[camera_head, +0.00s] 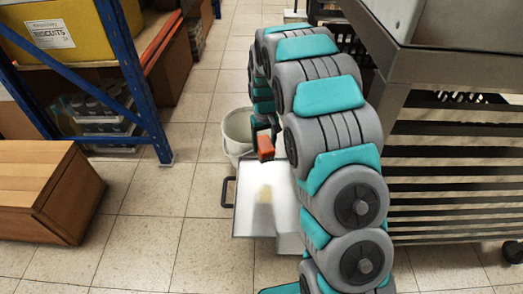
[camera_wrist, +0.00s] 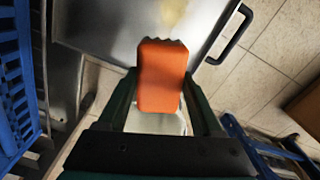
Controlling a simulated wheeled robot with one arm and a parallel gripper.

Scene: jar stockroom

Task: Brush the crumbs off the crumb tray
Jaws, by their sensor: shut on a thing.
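The crumb tray (camera_head: 252,222) is a flat, pale metal tray on the lower middle of the head view, with a dark handle on its left side. It also fills the top of the wrist view (camera_wrist: 110,32). A beige patch of crumbs (camera_head: 264,195) lies on it; its yellowish patch shows at the top edge of the wrist view (camera_wrist: 172,12). My gripper (camera_wrist: 160,90) is shut on an orange tool (camera_wrist: 161,65) with a notched end, apparently the brush. In the head view the orange tool (camera_head: 265,147) is at the tray's far edge. Whether it touches the tray is unclear.
A white bucket (camera_head: 236,130) stands just beyond the tray, partly hidden by my arm. A metal rack (camera_head: 450,150) is at the right. A blue shelf frame (camera_head: 140,95) and wooden crate (camera_head: 45,190) are at the left. Tiled floor between is clear.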

